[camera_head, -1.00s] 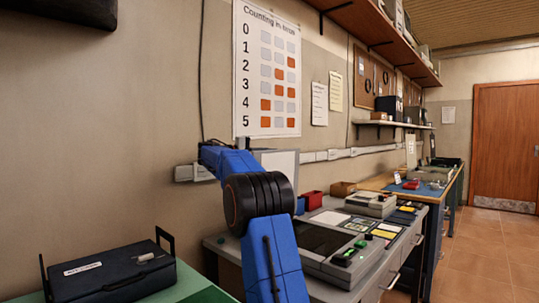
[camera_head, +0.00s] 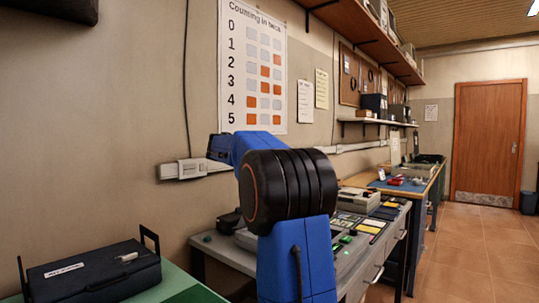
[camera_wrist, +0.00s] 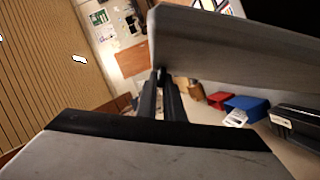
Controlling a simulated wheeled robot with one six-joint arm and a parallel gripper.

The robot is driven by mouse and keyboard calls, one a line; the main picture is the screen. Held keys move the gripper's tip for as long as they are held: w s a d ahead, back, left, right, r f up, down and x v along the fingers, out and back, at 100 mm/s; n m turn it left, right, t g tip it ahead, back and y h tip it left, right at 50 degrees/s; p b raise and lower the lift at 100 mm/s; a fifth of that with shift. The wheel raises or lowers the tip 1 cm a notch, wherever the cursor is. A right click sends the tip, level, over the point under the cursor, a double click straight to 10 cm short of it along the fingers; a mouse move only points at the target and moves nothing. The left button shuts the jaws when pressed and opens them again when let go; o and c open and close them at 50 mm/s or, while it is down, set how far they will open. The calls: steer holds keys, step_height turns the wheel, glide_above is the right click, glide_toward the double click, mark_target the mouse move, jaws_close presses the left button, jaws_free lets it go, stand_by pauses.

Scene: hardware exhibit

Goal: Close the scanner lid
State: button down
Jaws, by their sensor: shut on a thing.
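The scanner (camera_head: 347,258) is a grey desktop unit with green buttons on the bench; my blue arm hides most of it in the head view. Its lid (camera_wrist: 225,48) shows in the wrist view as a thick, tilted grey slab filling the upper right. My gripper (camera_wrist: 162,76) has its two dark fingers close together at the lid's near-left edge, shut on it. The exact contact is small and partly hidden. The head view does not show the fingertips or the lid clearly.
A black case (camera_head: 90,272) with upright handles stands on a green surface at the left. Another grey device (camera_head: 358,199) sits farther along the bench. Red (camera_wrist: 219,100) and blue (camera_wrist: 247,107) bins show in the wrist view. The tiled floor at the right is clear.

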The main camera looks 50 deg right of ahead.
steer(key=s+f+m+t, duration=0.1)
steer(key=s+f+m, duration=0.1)
steer(key=s+f, duration=0.3)
steer(key=s+d+f+m+t+y, duration=0.1)
steer(key=s+f+m+t, duration=0.1)
steer(key=s+f, duration=0.4)
steer(key=s+f+m+t, duration=0.1)
steer(key=s+f+m, duration=0.2)
steer(key=s+f, duration=0.3)
step_height(320, 180, down, 6)
steer(key=shift+d+r+y, duration=0.15)
steer(key=shift+y, duration=0.15)
steer(key=shift+s+f, duration=0.15)
steer(key=shift+f, duration=0.7)
steer(key=shift+f, duration=0.15)
steer(key=c, duration=1.9)
jaws_free()
steer(key=shift+s, duration=0.1)
steer(key=shift+o, duration=0.2)
steer(key=shift+a, duration=0.5)
steer(key=r+v, duration=0.1)
steer(key=v, duration=1.5)
steer(key=shift+s, duration=0.2)
